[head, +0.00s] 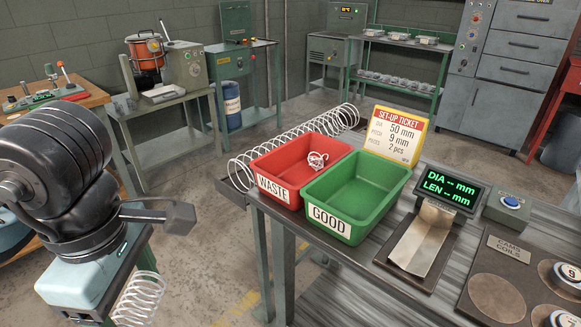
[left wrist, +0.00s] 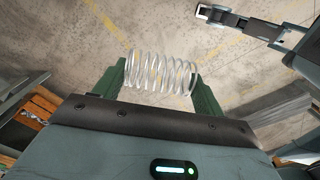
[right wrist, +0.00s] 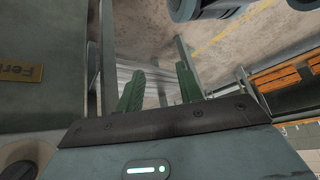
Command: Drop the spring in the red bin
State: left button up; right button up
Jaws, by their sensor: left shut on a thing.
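The spring (head: 138,299), a short white wire coil, shows at the lower left of the head view, beside my left gripper's pale blue body. In the left wrist view the spring (left wrist: 162,73) lies crosswise between the green fingers of my left gripper (left wrist: 160,80), which is shut on it, above the floor. The red bin (head: 275,160), labelled WASTE, stands on the bench to the right of and beyond my left gripper. A tangle of white wire lies in it. My right gripper (right wrist: 158,86) shows only in the right wrist view, its fingers apart and nothing between them.
A green bin (head: 350,200) labelled GOOD stands beside the red bin. A long wire coil (head: 262,146) runs behind the red bin. A set-up ticket (head: 397,136), a display (head: 447,188) and a metal chute (head: 423,237) are on the bench. Open floor lies left of the bench.

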pick_arm(q)
jog(key=f+m+p, duration=0.1)
jog(key=w+f+m+p, duration=0.1)
jog(key=m, duration=0.1)
jog(key=f+m+p, duration=0.1)
jog(key=f, duration=0.1)
jog(key=shift+w+d+m+p, duration=0.25)
jog(key=shift+d+m+p, duration=0.05)
jog(key=shift+d+p, duration=0.1)
jog(key=s+a+f+m+p, duration=0.2)
jog(key=s+f+m+p, duration=0.3)
jog(key=f+m+p, duration=0.4)
jog(key=f+m, duration=0.1)
jog(key=m, duration=0.3)
jog(key=shift+a+f+m, duration=0.25)
jog(key=shift+a+m, duration=0.05)
pick_arm(e)
jog(key=w+r+t, duration=0.1)
jog(key=w+r, duration=0.1)
jog(key=r, duration=0.5)
jog(key=w+r+t, duration=0.1)
jog(key=w+r, duration=0.2)
jog(key=r, duration=0.4)
jog(key=shift+w+d+r, duration=0.15)
jog(key=shift+d+r, duration=0.2)
jog(key=shift+r, duration=0.05)
pick_arm(q)
jog(key=shift+w+d, duration=0.1)
